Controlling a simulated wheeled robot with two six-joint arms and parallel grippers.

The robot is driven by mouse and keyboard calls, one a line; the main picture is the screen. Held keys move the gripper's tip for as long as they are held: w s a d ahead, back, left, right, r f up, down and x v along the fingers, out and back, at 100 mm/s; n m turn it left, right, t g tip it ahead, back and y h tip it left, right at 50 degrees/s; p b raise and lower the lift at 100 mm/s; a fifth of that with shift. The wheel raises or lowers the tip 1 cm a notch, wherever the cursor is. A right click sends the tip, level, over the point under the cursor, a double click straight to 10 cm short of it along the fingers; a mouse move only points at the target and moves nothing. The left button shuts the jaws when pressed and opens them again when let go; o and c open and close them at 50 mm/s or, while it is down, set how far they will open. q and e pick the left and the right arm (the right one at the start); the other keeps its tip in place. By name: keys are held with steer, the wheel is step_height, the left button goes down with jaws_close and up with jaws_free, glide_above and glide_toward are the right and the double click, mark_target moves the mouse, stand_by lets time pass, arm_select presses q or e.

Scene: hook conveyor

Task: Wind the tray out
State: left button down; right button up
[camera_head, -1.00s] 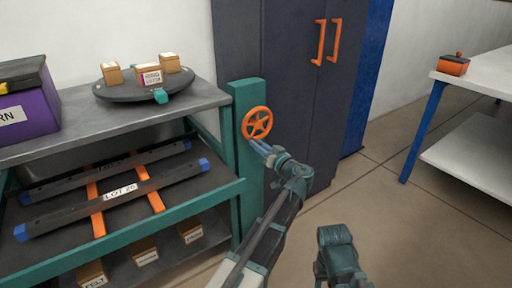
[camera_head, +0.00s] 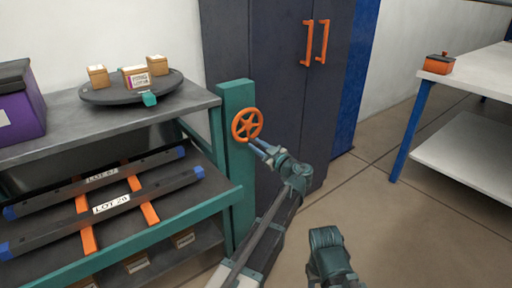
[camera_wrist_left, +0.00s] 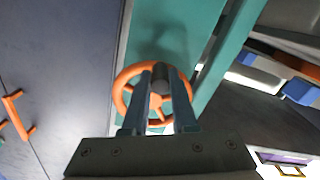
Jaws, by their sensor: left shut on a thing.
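An orange handwheel (camera_head: 246,124) is mounted on a teal post (camera_head: 236,180) at the right end of the workbench. My left gripper (camera_head: 256,144) is at the wheel's lower right. In the left wrist view, its fingers (camera_wrist_left: 159,90) are shut on a dark knob (camera_wrist_left: 159,78) that stands out from the handwheel (camera_wrist_left: 121,88). A dark tray-like rack (camera_head: 108,196) with two blue-ended bars and orange cross strips lies on the shelf left of the post. One bar carries a "LOT 26" label. My right gripper's fingertips are not shown; part of my right arm shows at the bottom.
A round turntable (camera_head: 115,96) with several small boxes stands on the bench top. A purple bin (camera_head: 22,122) is at far left. A dark cabinet (camera_head: 262,60) is behind the wheel. A white table (camera_head: 476,75) with an orange box (camera_head: 438,65) stands right. The floor between is clear.

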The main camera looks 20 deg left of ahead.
arm_select(q)
steer(key=shift+d, duration=0.1)
stand_by(0.4)
steer(key=c, duration=0.7)
jaws_free()
